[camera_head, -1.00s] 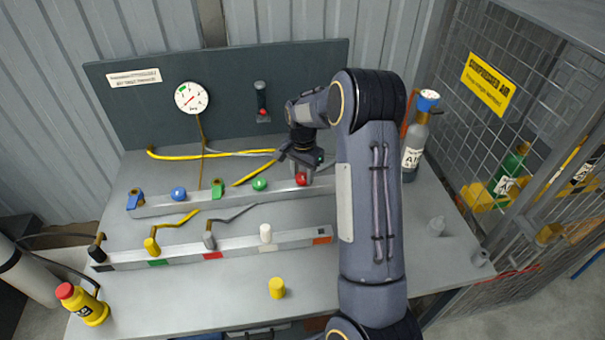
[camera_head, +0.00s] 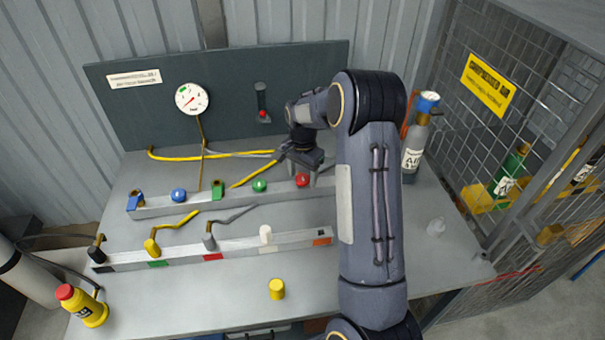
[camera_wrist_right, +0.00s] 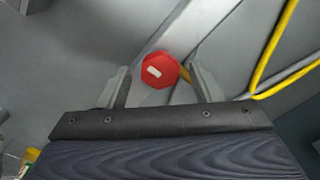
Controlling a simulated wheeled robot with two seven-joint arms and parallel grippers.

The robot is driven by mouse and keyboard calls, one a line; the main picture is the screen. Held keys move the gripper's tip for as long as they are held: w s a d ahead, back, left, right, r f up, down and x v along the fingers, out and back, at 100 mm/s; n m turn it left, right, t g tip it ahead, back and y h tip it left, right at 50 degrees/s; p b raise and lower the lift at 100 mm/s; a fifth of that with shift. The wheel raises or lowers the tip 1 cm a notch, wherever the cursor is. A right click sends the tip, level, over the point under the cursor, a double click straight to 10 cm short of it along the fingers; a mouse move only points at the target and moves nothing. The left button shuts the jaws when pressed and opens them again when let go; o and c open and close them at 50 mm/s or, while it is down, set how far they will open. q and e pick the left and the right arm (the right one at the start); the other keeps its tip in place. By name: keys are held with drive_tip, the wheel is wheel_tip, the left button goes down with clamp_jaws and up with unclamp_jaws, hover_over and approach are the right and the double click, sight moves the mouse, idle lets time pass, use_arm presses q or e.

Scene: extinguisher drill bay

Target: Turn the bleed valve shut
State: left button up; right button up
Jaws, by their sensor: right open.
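A red valve knob (camera_head: 302,180) with a white mark sits at the right part of the rear metal rail (camera_head: 240,201). I take it for the bleed valve, though no readable label confirms this. My right gripper (camera_head: 307,163) is just behind and above the knob, partly overlapping it in the head view. In the right wrist view, the knob (camera_wrist_right: 160,70) lies between the two spread fingers of the right gripper (camera_wrist_right: 160,84), with gaps on both sides. Whether the fingertips are down at the knob's height is unclear. My left gripper is not in view.
Blue (camera_head: 178,195) and green (camera_head: 260,186) knobs share the rear rail. A front rail (camera_head: 200,253) carries several hose ends. A gauge (camera_head: 191,98) hangs on the back panel. A grey bottle (camera_head: 413,150) stands right of my arm. A yellow cylinder (camera_head: 277,289) stands in front.

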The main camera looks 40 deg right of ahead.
sight(302, 178)
wheel_tip(302, 178, up, 8)
drive_tip(key=shift+f+b, duration=0.2)
drive_tip(key=shift+b, duration=0.1)
idle(0.5)
drive_tip(key=s+a+r+n+t+y, duration=0.2)
drive_tip(key=s+a+r+n, duration=0.3)
drive_tip(key=s+a, duration=0.35)
drive_tip(key=s+a+r+n+t+y, duration=0.1)
drive_tip(key=s+a+r+n+t, duration=0.1)
drive_tip(key=s+a+r+n, duration=0.45)
drive_tip(key=s+a+f, duration=0.2)
drive_tip(key=s+a, duration=0.1)
drive_tip(key=s, duration=0.2)
drive_tip(key=s+a+f+n+t, duration=0.1)
drive_tip(key=s+a+f, duration=0.1)
drive_tip(key=s, duration=0.3)
drive_tip(key=shift+s+a+t+y, duration=0.3)
drive_tip(key=shift+s+a+y, duration=0.1)
drive_tip(key=shift+a, duration=0.1)
drive_tip(key=shift+s+a+f+n, duration=0.2)
drive_tip(key=shift+s+f+n, duration=0.15)
drive_tip(key=shift+n, duration=0.1)
drive_tip(key=shift+c, duration=0.3)
